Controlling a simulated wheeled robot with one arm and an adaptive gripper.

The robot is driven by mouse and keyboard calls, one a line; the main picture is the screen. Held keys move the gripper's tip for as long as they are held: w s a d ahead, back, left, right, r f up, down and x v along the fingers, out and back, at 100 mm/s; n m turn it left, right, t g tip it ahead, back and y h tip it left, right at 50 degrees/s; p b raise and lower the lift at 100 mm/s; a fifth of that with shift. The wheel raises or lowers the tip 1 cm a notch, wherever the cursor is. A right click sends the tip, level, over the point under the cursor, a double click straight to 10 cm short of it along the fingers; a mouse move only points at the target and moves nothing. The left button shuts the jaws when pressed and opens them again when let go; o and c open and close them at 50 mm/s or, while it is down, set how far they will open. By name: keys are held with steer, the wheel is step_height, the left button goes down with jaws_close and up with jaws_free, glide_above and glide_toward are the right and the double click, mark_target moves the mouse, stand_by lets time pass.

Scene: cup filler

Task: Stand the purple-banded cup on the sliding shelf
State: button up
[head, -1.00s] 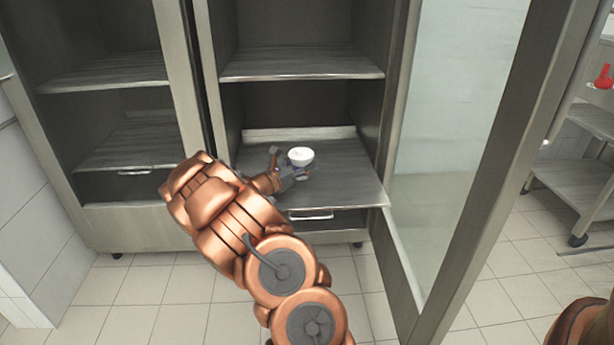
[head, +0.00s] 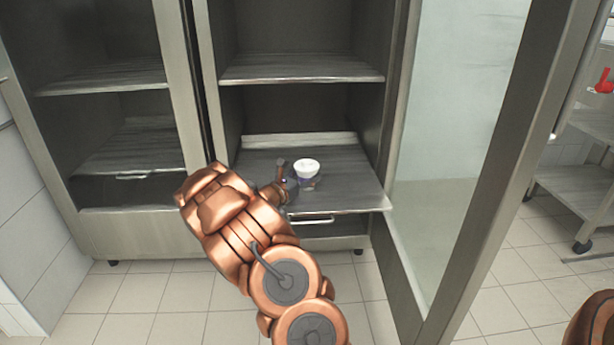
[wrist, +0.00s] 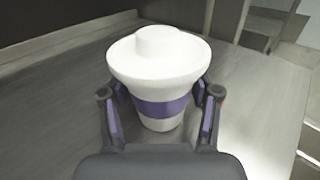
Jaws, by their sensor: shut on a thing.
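The purple-banded cup (head: 307,168) is white with a broad white lid and a purple band. It is upright over the front part of the sliding shelf (head: 350,190), which is pulled out of the cabinet. My gripper (head: 298,182) is shut on the cup from the left in the head view. In the wrist view the cup (wrist: 158,75) stands between the two fingers of my gripper (wrist: 160,108), which press near its purple band. The cup's base looks at or very near the shelf surface; I cannot tell if it touches.
A fixed shelf (head: 300,68) is above the sliding shelf. The open glass door (head: 455,130) stands to the right. A rack (head: 580,190) with a red item (head: 604,82) is at the far right. Shelf room is free behind and right of the cup.

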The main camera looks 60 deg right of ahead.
steer(key=shift+f, duration=0.2)
steer(key=shift+s+f, duration=0.1)
steer(key=shift+f, duration=0.4)
steer(key=o, duration=0.9)
steer(key=shift+f, duration=0.1)
steer(key=o, duration=0.4)
steer(key=shift+a+f, duration=0.15)
steer(key=shift+f, duration=0.05)
steer(key=shift+r, duration=0.3)
steer(key=shift+a, duration=0.3)
steer(key=a+p, duration=0.1)
steer(key=a, duration=0.2)
steer(key=w+a+p, duration=0.1)
steer(key=a, duration=0.3)
steer(key=a+r+p, duration=0.1)
steer(key=a, duration=0.3)
steer(key=shift+w+r+p, duration=0.1)
steer(key=shift+w+p, duration=0.2)
steer(key=shift+p, duration=0.1)
